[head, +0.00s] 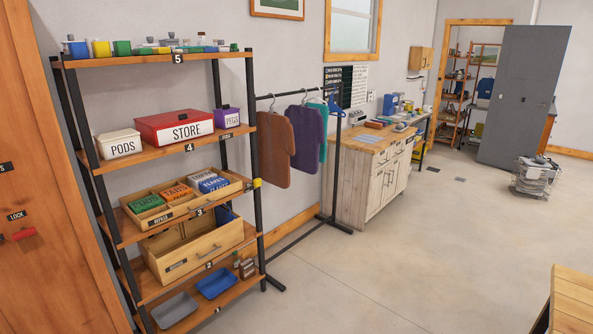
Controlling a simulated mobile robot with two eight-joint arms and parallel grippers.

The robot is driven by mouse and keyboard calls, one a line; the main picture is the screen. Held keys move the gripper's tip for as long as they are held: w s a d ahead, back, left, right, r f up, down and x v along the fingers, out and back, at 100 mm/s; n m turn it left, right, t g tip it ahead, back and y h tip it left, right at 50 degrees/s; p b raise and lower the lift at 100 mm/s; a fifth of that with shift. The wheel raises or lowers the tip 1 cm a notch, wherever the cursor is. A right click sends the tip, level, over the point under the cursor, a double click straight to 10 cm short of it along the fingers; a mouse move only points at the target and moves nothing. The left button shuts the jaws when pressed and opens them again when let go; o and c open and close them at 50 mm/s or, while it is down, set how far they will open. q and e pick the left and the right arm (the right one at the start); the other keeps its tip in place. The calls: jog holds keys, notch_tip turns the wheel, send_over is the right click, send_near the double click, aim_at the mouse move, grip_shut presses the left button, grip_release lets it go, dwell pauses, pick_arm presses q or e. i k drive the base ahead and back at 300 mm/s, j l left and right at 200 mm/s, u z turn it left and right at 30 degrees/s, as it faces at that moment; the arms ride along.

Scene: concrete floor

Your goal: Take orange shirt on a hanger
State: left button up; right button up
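A brownish-orange shirt (275,150) hangs on a hanger from a dark clothes rail (300,94), just right of the shelving unit. Its left edge is close to the shelf's black upright. A purple shirt (306,138) hangs to its right, and a teal shirt (323,125) hangs partly hidden behind the purple one. The hook of the orange shirt's hanger (272,102) shows above its collar. Neither of my grippers is in the head view.
A shelving unit (160,62) with numbered shelves, boxes and trays stands at left. A wooden cabinet (370,190) stands right of the rail, whose foot bars (300,243) lie on the floor. A table corner (573,300) shows at bottom right. The middle floor is clear.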

aim_at(275, 138)
jog(key=i, duration=0.8)
jog(key=i+l+u, duration=0.15)
jog(key=i, duration=0.65)
jog(key=i+l+u, duration=0.1)
jog(key=i+u, duration=0.2)
jog(key=i+l+u, duration=0.3)
jog(key=i, duration=0.15)
jog(key=i+l+u, duration=0.15)
jog(key=i+u, duration=0.15)
jog(key=i, duration=0.1)
